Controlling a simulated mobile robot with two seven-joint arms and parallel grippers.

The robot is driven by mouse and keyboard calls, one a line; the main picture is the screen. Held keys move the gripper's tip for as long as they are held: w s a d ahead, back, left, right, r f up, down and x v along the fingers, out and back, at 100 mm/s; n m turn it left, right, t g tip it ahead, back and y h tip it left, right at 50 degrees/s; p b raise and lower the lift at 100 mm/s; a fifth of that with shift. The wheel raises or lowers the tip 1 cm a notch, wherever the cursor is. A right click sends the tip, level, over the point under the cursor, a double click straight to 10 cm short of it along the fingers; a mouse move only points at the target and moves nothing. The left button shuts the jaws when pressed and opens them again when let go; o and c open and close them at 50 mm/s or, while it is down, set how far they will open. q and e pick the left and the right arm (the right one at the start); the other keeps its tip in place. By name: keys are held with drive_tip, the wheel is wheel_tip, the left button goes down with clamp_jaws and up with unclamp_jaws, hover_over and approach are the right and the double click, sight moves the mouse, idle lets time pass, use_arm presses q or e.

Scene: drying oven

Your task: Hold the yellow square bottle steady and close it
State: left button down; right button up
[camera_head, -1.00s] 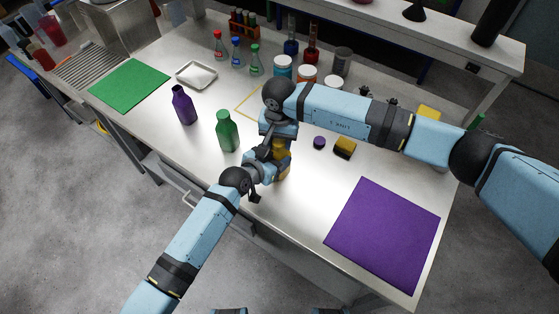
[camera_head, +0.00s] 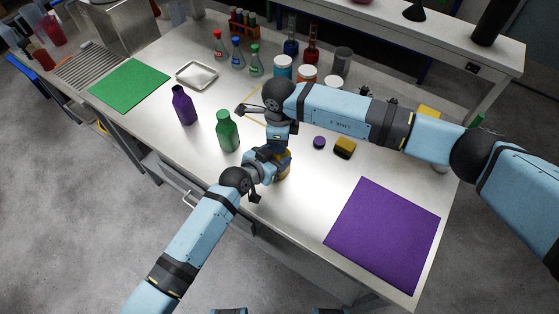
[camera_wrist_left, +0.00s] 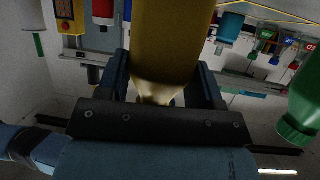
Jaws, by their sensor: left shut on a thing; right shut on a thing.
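The yellow square bottle (camera_head: 284,164) stands upright near the front of the steel table, mostly hidden by my arms. In the left wrist view its yellow body (camera_wrist_left: 172,35) fills the space between the fingers and narrows to a paler neck (camera_wrist_left: 155,92). My left gripper (camera_head: 277,164) is shut around the bottle's side. My right gripper (camera_head: 279,145) points down directly over the bottle's top, shut at cap height. The cap is hidden by the gripper and wrist, so how it sits on the neck cannot be seen.
A green bottle (camera_head: 228,132) and a purple bottle (camera_head: 183,106) stand to the left. A purple mat (camera_head: 385,232) covers the front right; jars (camera_head: 283,68) stand behind.

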drive_tip(key=m, duration=0.4)
drive_tip(key=shift+m, duration=0.3)
drive_tip(key=m, duration=0.4)
drive_tip(key=shift+m, duration=0.3)
drive_tip(key=m, duration=0.4)
drive_tip(key=shift+m, duration=0.3)
drive_tip(key=m, duration=0.3)
drive_tip(key=o, duration=1)
drive_tip(key=shift+r, duration=2.25)
